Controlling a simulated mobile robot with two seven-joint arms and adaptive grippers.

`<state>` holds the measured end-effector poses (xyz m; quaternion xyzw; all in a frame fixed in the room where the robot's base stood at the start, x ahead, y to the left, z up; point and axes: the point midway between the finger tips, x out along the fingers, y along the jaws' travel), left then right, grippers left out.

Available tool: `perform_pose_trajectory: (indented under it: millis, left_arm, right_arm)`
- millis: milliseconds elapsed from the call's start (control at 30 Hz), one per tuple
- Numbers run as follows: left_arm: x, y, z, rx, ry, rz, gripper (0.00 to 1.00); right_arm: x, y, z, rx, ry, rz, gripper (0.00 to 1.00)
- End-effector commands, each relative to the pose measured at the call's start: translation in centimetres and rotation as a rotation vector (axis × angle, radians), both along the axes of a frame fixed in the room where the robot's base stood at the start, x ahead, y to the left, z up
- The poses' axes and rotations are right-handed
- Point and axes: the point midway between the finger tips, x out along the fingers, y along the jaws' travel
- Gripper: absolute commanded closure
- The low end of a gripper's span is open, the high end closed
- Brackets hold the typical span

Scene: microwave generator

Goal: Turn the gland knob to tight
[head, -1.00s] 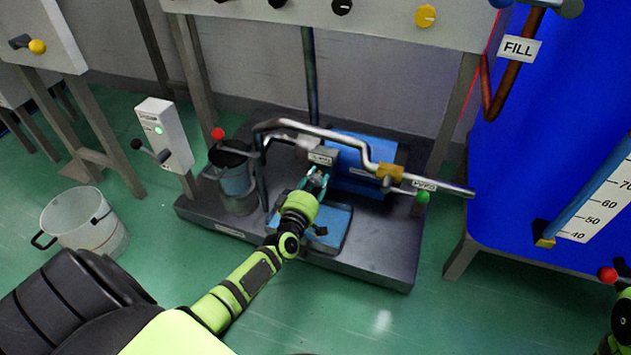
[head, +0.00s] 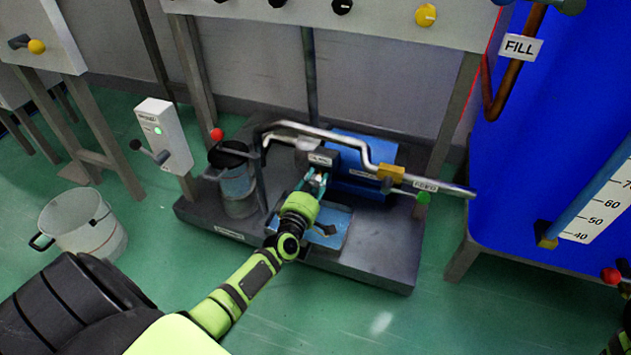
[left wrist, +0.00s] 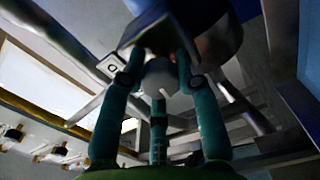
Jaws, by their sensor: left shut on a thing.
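My left gripper (head: 316,186) is at the front of a small grey labelled block (head: 322,158) on the pump base, under the bent metal pipe. In the left wrist view its teal fingers (left wrist: 158,72) are shut on a grey rounded knob (left wrist: 160,80), which seems to be the gland knob. A dark body lies just beyond the fingertips. In the head view the gripper hides most of the knob, and I cannot read its setting. My right gripper is out of view; only part of that arm shows at the right edge.
The bent pipe (head: 350,142) passes above the gripper. A blue block (head: 365,165) is behind it and a dark cylinder (head: 238,185) to its left. A white bucket (head: 82,225) stands on the floor at left. A blue tank (head: 540,190) fills the right.

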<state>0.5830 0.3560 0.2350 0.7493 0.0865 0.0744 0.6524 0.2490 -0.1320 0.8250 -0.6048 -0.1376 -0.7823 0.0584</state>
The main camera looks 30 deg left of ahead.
Motion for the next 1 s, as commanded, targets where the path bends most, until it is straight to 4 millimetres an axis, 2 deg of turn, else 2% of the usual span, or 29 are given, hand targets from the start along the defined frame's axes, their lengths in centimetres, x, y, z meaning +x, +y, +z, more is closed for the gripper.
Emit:
perform_pose_trajectory:
  millis: [33,100,133,167,200,500,667,1000]
  left_arm:
    - [0.1,0.9,0.6,0.005,-0.013,0.017,1.0]
    - [0.1,0.9,0.6,0.006,-0.012,0.017,1.0]
    - [0.1,0.9,0.6,0.006,-0.012,0.017,0.64]
    - [0.1,0.9,0.6,0.006,-0.012,0.017,0.52]
    - [0.1,0.9,0.5,0.006,-0.011,0.016,0.44]
    - [0.0,0.5,0.2,0.003,-0.005,0.01,0.44]
    - [0.0,0.3,0.9,-0.003,-0.004,0.011,0.44]
    - [0.1,0.3,5.9,-0.007,-0.015,0.01,0.44]
  right_arm:
    - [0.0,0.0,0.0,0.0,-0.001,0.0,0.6]
    - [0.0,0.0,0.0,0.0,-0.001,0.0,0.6]
    - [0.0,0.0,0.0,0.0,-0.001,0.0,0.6]
    - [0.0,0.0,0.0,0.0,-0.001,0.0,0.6]
    - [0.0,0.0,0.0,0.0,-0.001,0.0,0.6]
    - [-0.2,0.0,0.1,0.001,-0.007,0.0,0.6]
    - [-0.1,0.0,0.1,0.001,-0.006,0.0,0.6]
    - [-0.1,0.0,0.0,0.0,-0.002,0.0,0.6]
